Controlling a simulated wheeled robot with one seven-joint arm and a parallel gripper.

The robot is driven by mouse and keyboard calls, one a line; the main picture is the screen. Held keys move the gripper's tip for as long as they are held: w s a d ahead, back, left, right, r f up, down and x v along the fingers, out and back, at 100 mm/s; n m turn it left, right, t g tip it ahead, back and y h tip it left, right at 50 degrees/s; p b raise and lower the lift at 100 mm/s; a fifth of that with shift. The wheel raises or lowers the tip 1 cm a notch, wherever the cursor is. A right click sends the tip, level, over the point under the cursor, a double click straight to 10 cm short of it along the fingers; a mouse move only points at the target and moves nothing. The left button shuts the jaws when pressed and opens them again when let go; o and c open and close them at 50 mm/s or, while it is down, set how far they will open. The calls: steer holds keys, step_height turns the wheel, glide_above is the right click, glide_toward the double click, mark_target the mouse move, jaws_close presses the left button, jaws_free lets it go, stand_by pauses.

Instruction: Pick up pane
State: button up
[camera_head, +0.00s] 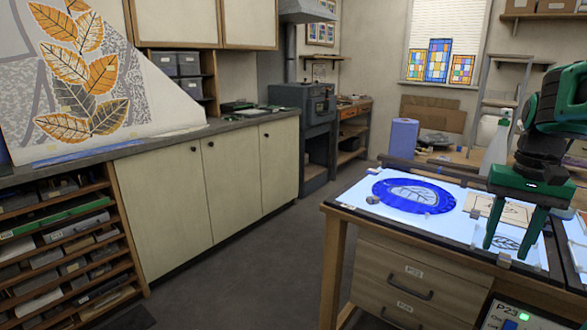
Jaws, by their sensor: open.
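A blue oval pane (380,190) with a pale centre and a leaf drawing lies flat on the lit top of the light table (352,192). Whether the fingertips touch the surface is unclear.
A paper with line drawings (482,205) lies between the blue pane and my gripper. A white spray bottle (497,145) and a blue roll (403,138) stand behind. Drawers (412,290) are under the table. The floor at the left (235,260) is clear.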

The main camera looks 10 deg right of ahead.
steer(key=s+a+f+n, duration=0.2)
steer(key=s+a+f, duration=0.8)
steer(key=a, duration=0.1)
steer(key=shift+s, duration=0.15)
steer(key=shift+c, duration=1.4)
